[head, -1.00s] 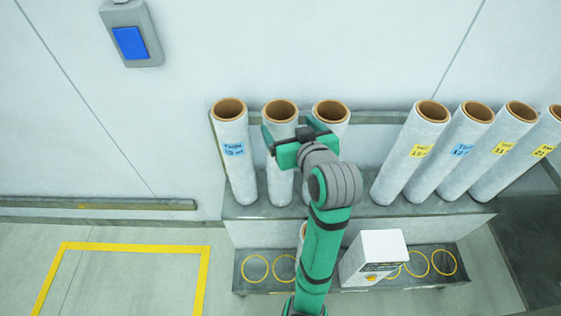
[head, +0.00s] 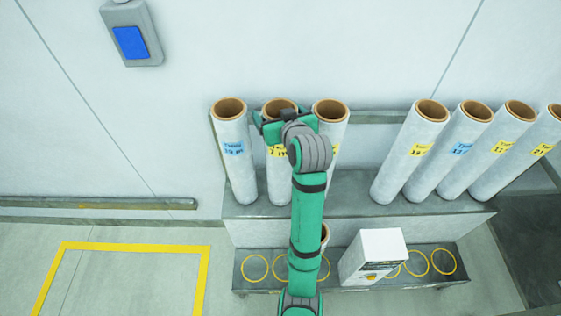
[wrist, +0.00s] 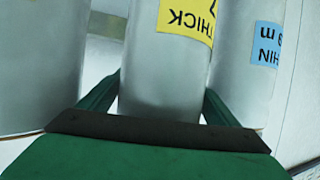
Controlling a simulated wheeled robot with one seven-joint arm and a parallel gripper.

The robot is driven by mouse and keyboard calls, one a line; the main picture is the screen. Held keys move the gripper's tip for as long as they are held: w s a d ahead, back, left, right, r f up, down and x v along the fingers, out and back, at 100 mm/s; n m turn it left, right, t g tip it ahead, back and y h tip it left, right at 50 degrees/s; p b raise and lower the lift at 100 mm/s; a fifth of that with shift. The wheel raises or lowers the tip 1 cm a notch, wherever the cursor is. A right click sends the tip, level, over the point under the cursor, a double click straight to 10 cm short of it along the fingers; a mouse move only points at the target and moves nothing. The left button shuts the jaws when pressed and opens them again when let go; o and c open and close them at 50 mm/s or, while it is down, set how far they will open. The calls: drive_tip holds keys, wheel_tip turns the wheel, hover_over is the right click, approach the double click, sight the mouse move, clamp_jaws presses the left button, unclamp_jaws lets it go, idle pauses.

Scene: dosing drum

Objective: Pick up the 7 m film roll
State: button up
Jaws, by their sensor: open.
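The film roll with a yellow label (head: 277,180) stands upright, second from the left on the rack; the label's visible part seems to read 7 m. My gripper (head: 284,124) is open near its top, partly hiding the roll and its label. In the wrist view the fingers (wrist: 163,95) lie on either side of this roll (wrist: 165,65), whose yellow label reads THICK upside down; its length number is cut off. I cannot tell whether the fingers touch it.
A blue-labelled roll (head: 235,170) stands close on the left, another roll (head: 333,120) close on the right. Several more rolls (head: 412,155) lean further right on the shelf (head: 350,195). A white box (head: 375,255) sits on the lower shelf among yellow rings.

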drive_tip(key=shift+w+a, duration=0.1)
drive_tip(key=shift+w, duration=0.1)
drive_tip(key=c, duration=1.9)
drive_tip(key=shift+o, duration=0.2)
drive_tip(key=shift+r, duration=0.2)
